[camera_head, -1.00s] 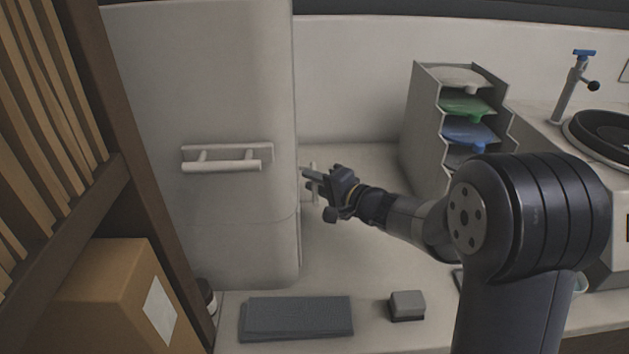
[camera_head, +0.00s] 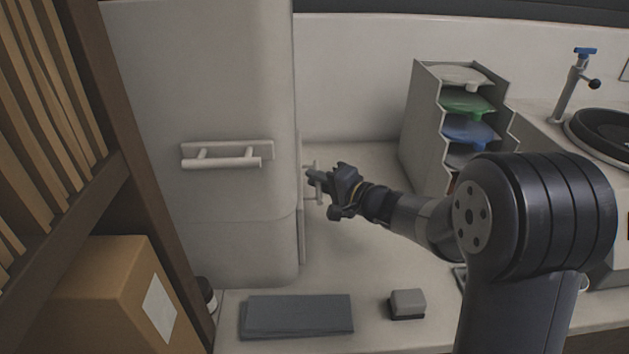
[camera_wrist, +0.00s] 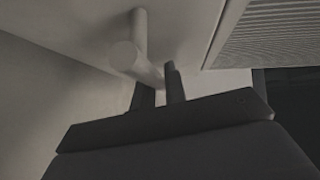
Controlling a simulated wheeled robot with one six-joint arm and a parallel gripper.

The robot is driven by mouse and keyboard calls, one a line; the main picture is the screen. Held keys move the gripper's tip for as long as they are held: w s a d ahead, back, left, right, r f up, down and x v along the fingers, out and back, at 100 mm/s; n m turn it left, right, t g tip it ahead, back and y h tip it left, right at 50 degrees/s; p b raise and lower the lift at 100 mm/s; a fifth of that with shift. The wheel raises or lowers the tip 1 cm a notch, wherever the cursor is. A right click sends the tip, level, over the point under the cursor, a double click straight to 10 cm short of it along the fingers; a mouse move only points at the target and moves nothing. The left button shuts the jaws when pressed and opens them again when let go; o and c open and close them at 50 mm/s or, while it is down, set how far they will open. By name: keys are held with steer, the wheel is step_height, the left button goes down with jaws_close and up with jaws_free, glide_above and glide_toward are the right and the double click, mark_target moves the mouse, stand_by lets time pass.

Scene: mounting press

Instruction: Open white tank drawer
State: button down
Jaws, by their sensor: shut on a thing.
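The white tank (camera_head: 230,80) is a tall rounded cabinet at the left of the head view. A bar handle (camera_head: 222,162) is on its front face. On its right side, a thin drawer panel (camera_head: 301,235) stands slightly out from the body, with a pale bar handle (camera_head: 320,192). My gripper (camera_head: 314,178) is at this side handle and shut on it. In the wrist view the handle (camera_wrist: 138,62) runs between the two dark fingers (camera_wrist: 160,90), close to the pale panel. The drawer's inside is hidden.
A grey tray rack (camera_head: 415,120) with coloured trays stands right of the gripper, with free counter between. A grey folded cloth (camera_head: 298,316) and a small grey block (camera_head: 407,303) lie in front. A wooden shelf with a cardboard box (camera_head: 110,290) is at the left.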

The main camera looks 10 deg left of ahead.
steer(key=w+d+b, duration=0.4)
steer(key=d+b, duration=0.2)
steer(key=d, duration=1.1)
steer(key=shift+w, duration=0.15)
steer(key=c, duration=1.7)
jaws_free()
